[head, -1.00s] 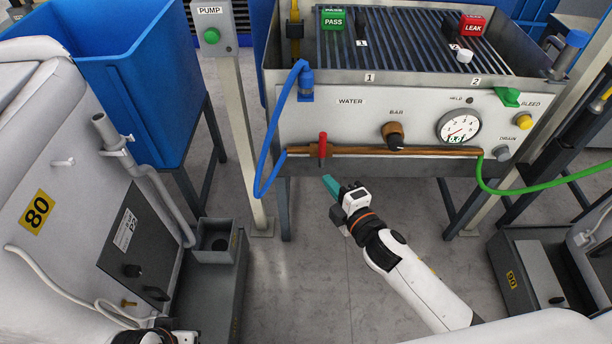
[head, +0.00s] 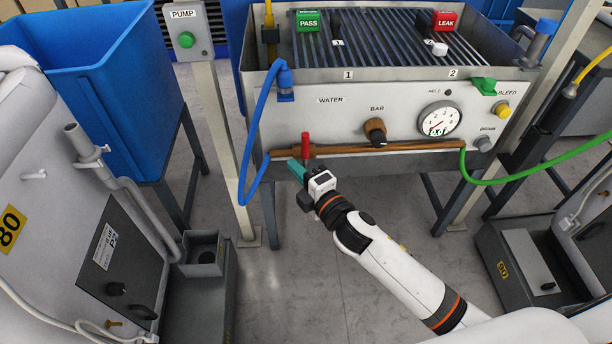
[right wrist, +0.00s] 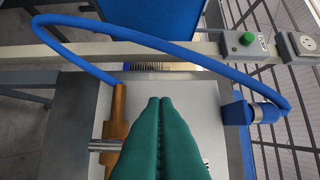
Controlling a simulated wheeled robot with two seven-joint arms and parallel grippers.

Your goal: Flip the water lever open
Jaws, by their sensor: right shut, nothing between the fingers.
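The red water lever (head: 306,143) stands upright, across the copper pipe (head: 370,148) on the front panel of the test bench, below the WATER label. My right gripper (head: 296,170) is shut and empty, its teal fingers just below and left of the lever's base. I cannot tell whether they touch it. In the right wrist view the closed teal fingers (right wrist: 160,102) point along the panel beside the copper pipe (right wrist: 116,120). My left gripper is out of view.
A blue hose (head: 255,130) loops left of the lever, near my right fingers. The bench panel carries a BAR knob (head: 376,132), a gauge (head: 438,119) and a green hose (head: 540,177). A post with the PUMP button (head: 186,40) stands left.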

